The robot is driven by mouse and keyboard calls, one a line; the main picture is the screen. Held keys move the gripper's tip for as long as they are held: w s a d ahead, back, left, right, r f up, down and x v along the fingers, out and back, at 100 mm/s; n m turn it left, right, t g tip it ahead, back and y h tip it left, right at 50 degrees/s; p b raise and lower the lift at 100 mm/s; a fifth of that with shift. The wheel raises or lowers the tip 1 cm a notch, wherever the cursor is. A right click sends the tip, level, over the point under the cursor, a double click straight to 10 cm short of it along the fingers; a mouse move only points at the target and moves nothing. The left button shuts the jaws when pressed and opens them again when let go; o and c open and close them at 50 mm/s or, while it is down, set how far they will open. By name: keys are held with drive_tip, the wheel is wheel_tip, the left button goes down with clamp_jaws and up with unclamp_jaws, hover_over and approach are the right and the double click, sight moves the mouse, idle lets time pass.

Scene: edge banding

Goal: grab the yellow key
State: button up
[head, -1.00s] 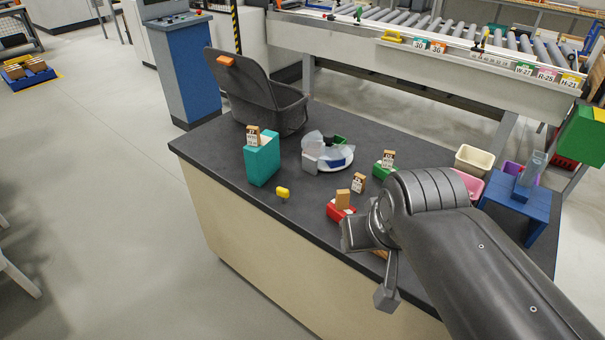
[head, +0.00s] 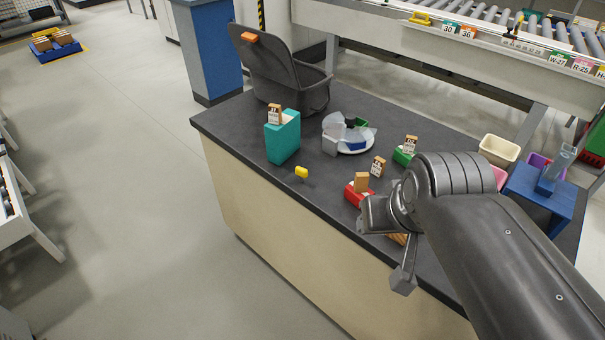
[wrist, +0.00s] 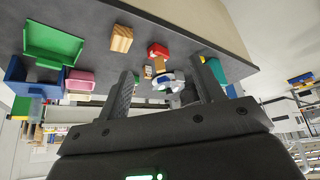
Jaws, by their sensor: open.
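The yellow key (head: 301,172) is on the dark tabletop near its front edge, in front of the teal holder (head: 283,138). It is small, with a yellow head and a darker lower part. My gripper (head: 390,245) is to the right of the key and apart from it, above the table's front edge. In the wrist view my gripper (wrist: 162,82) has its two fingers wide apart, with no object held between them.
A red box (head: 355,193) with a wooden block stands between the key and my gripper. A white plate (head: 362,142) with items lies behind. A green box (head: 402,157), a cream bin (head: 499,150) and a blue stand (head: 543,196) are further right. The tabletop around the key is clear.

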drive_tip(key=shift+o, duration=0.3)
drive_tip(key=m+g, duration=0.6)
drive_tip(key=m, duration=0.1)
hover_over(301, 168)
wheel_tip(301, 168, down, 14)
drive_tip(key=shift+s+a+f, duration=0.15)
wheel_tip(301, 168, down, 5)
drive_tip(key=shift+r, duration=0.15)
drive_tip(key=shift+d+f, duration=0.2)
drive_tip(key=shift+f, duration=2.85)
drive_tip(key=shift+c, duration=0.2)
